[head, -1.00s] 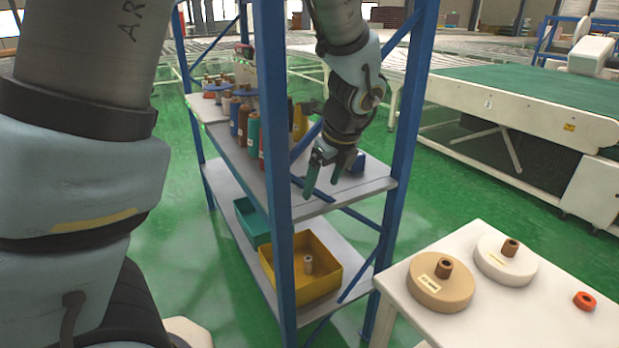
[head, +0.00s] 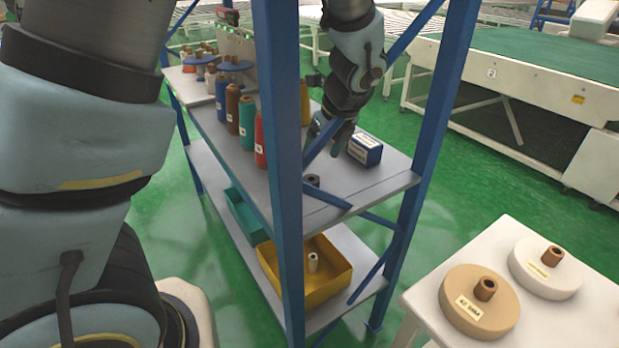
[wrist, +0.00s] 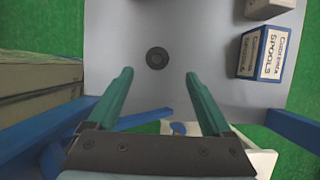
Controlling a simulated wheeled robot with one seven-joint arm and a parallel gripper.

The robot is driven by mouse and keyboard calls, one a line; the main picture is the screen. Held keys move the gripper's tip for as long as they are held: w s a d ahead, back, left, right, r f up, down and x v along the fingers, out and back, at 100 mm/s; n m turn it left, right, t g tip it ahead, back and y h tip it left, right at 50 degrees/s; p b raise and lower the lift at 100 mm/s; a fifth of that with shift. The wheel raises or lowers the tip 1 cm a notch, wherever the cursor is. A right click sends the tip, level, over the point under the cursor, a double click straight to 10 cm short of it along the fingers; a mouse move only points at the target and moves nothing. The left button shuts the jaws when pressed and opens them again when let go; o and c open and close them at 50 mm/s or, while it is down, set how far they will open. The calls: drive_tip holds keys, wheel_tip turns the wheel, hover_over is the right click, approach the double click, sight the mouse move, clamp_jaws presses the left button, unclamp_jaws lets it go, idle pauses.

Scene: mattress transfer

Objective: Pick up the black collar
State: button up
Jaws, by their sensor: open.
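The black collar (wrist: 157,58) is a small dark ring lying flat on the grey upper shelf. In the wrist view it sits ahead of and between my fingertips, not touching them. In the head view the collar (head: 312,180) shows as a small dark piece near the front post, partly hidden. My gripper (wrist: 160,75) is open and empty, its two green fingers spread apart over the shelf.
A blue-and-white box (head: 365,149) labelled spools stands right of the collar. Several coloured cones (head: 247,123) stand to the left. Blue posts and braces (head: 275,100) frame the shelf. A yellow bin (head: 325,275) is below. A white table (head: 545,325) with tape rolls stands right.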

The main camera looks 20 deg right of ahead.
sight(313, 176)
drive_tip(key=x, duration=0.2)
drive_tip(key=shift+w+a+f, duration=0.1)
drive_tip(key=shift+w+f, duration=0.05)
drive_tip(key=shift+f, duration=0.25)
drive_tip(key=shift+p+x, duration=1.05)
drive_tip(key=shift+x, duration=1.5)
drive_tip(key=shift+a+f, duration=0.1)
drive_tip(key=shift+a, duration=0.05)
drive_tip(key=shift+c, duration=0.4)
clamp_jaws()
